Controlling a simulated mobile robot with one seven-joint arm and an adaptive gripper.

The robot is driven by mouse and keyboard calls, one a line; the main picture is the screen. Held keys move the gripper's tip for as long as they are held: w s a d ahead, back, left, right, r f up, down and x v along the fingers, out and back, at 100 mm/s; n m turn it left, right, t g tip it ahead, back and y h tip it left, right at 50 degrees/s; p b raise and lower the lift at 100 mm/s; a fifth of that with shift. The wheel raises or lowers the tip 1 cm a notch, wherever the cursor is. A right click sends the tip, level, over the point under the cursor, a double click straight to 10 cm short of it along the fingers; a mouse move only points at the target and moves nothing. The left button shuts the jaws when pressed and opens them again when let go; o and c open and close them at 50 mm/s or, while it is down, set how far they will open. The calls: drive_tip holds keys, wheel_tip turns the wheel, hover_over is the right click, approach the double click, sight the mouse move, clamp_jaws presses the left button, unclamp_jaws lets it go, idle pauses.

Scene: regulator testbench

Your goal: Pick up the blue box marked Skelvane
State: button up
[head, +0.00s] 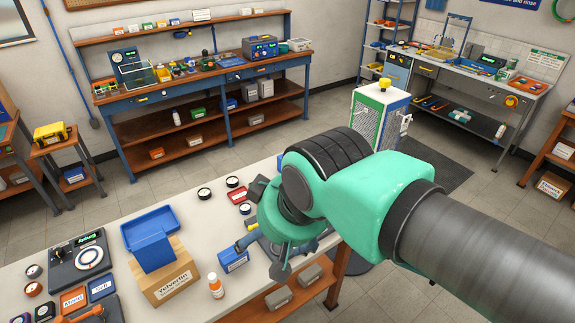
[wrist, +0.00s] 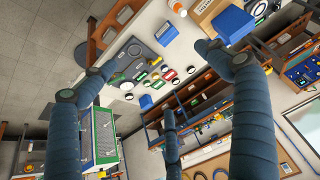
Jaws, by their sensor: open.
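My gripper (head: 268,257) is above the table, just right of this box, and one finger overlaps the box's top edge in the head view. The fingers of my gripper (wrist: 158,75) are spread wide in the wrist view, with nothing between them. A blue box (wrist: 167,34) beside the dark plate in the wrist view seems to be the same one.
A blue bin (head: 153,247) sits on a labelled carton (head: 172,284) to the left. A dark plate (wrist: 140,62) lies beside the box.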

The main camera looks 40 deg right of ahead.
drive_tip(key=w+d, duration=0.5)
drive_tip(key=w, duration=0.6)
drive_tip(key=w+d+b, duration=0.1)
drive_tip(key=w+d, duration=0.4)
drive_tip(key=w, duration=0.5)
drive_tip(key=w+d, duration=0.5)
drive_tip(key=w, duration=0.6)
drive_tip(key=w+d+f, duration=1)
drive_tip(key=d+f, duration=0.2)
drive_tip(key=d, duration=0.2)
drive_tip(key=w+d+f+g, duration=0.1)
drive_tip(key=w+d+f, duration=0.8)
drive_tip(key=d+f, duration=0.3)
drive_tip(key=d+b, duration=0.1)
drive_tip(key=d, duration=0.1)
drive_tip(key=shift+w+d+f, duration=0.2)
drive_tip(key=shift+w+d, duration=0.2)
drive_tip(key=shift+f, duration=0.1)
